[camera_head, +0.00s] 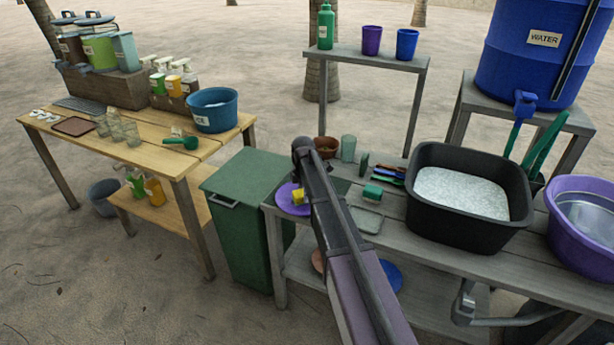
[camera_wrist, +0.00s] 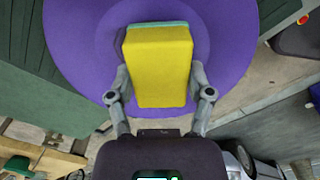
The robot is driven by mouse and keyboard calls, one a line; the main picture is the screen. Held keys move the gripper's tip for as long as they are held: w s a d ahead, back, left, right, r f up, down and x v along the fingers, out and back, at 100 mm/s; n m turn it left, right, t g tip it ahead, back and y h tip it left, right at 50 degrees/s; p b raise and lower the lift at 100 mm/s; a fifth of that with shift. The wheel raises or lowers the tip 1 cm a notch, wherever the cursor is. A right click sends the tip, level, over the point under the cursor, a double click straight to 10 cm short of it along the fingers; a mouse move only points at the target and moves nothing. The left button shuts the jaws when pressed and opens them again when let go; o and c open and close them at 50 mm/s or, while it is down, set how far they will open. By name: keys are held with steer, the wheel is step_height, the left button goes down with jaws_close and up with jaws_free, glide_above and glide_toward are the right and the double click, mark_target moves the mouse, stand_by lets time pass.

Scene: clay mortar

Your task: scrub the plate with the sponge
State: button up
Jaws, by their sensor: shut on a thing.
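A purple plate (camera_head: 287,204) lies at the left end of the grey wash table. It fills much of the wrist view (camera_wrist: 75,45), seen from above. A yellow sponge (camera_wrist: 158,70) with a green layer along its far edge is held between the two fingers of my gripper (camera_wrist: 158,88). The sponge is over the middle of the plate; whether it touches the plate I cannot tell. In the head view the sponge (camera_head: 298,196) shows at the plate's right side, and my arm hides part of the plate and the gripper.
A black tub (camera_head: 430,235) of suds and a purple basin (camera_head: 560,235) stand to the right on the wash table (camera_head: 470,255). A green sponge (camera_head: 372,191), a soap tray (camera_head: 366,219), a glass (camera_head: 348,148) and a brown bowl (camera_head: 326,147) are near my arm. A green bin (camera_head: 240,220) stands left.

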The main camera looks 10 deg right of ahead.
steer(key=shift+w+a+r, duration=0.1)
steer(key=shift+w+a, duration=0.05)
steer(key=shift+a, duration=0.25)
steer(key=shift+w+a, duration=0.45)
steer(key=shift+a, duration=0.25)
steer(key=shift+s+d, duration=0.15)
steer(key=shift+d, duration=0.2)
steer(key=shift+s+d, duration=0.7)
steer(key=shift+d, duration=0.45)
steer(key=shift+s+r+p, duration=0.1)
steer(key=shift+r+p, duration=0.85)
step_height(320, 180, up, 6)
steer(key=p, duration=0.5)
steer(key=shift+d+f+p, duration=0.1)
steer(key=shift+f+p, duration=0.15)
steer(key=shift+p, duration=0.05)
steer(key=shift+f, duration=0.15)
